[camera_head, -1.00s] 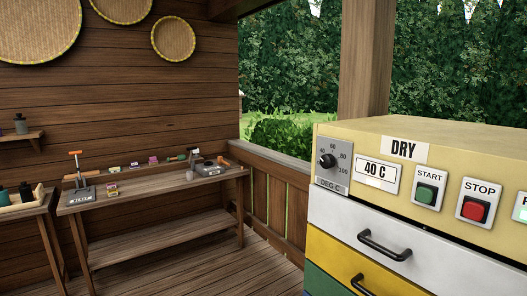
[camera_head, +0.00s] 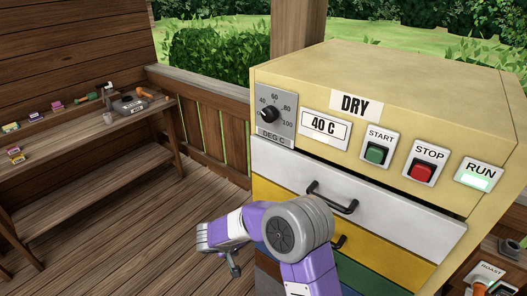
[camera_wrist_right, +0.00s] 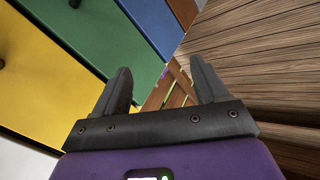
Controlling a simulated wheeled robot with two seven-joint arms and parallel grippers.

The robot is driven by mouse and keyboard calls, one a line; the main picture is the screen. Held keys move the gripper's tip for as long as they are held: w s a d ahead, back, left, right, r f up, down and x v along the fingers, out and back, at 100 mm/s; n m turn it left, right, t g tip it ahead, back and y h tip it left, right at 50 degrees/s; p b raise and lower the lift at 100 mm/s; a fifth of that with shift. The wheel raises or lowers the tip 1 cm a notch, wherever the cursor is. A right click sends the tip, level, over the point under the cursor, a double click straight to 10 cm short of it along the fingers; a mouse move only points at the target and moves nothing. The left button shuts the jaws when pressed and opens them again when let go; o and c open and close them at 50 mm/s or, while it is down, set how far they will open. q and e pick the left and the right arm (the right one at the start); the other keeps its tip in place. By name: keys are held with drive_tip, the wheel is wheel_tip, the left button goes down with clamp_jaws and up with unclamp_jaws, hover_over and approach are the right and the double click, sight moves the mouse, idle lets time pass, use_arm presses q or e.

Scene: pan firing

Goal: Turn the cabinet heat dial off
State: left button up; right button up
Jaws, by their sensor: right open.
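The cabinet (camera_head: 400,83) is cream with a DRY label and stands at the right in the head view. Its black heat dial (camera_head: 269,115) sits on a grey plate marked 40 to 100 and DEG C, at the left of the front panel. The display (camera_head: 325,127) beside it reads 40 C. My right gripper (camera_head: 222,262) is in front of the cabinet's lower drawers, below and left of the dial and apart from it. In the right wrist view its two fingers (camera_wrist_right: 163,88) are spread with nothing between them. My left gripper is not in view.
A green START button (camera_head: 376,153), a red STOP button (camera_head: 423,171) and a lit RUN lamp (camera_head: 477,176) are right of the dial. A white drawer (camera_head: 385,195) with a black handle is below. A workbench (camera_head: 95,137) with small items stands at the left.

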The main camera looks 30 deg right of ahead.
drive_tip(key=w+d+r+m+t+h+p, duration=0.1)
drive_tip(key=w+d+r+m+t+h, duration=0.15)
drive_tip(key=r, duration=0.85)
drive_tip(key=w+d+r+m+t+h+p, duration=0.1)
drive_tip(key=w+r+h+p, duration=0.15)
drive_tip(key=r, duration=0.75)
drive_tip(key=m+h+p, duration=0.1)
drive_tip(key=m+h, duration=0.4)
drive_tip(key=m, duration=0.1)
approach(266, 116)
drive_tip(key=d, duration=0.2)
drive_tip(key=shift+m+t, duration=0.25)
drive_tip(key=p+x, duration=0.2)
drive_tip(key=x, duration=0.4)
drive_tip(key=shift+w+d, duration=0.2)
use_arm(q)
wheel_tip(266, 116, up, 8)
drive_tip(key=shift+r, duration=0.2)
use_arm(e)
drive_tip(key=shift+w+d+f, duration=0.15)
drive_tip(key=shift+w+d, duration=0.05)
drive_tip(key=shift+d, duration=0.1)
drive_tip(key=shift+c, duration=0.3)
drive_tip(key=c, duration=1)
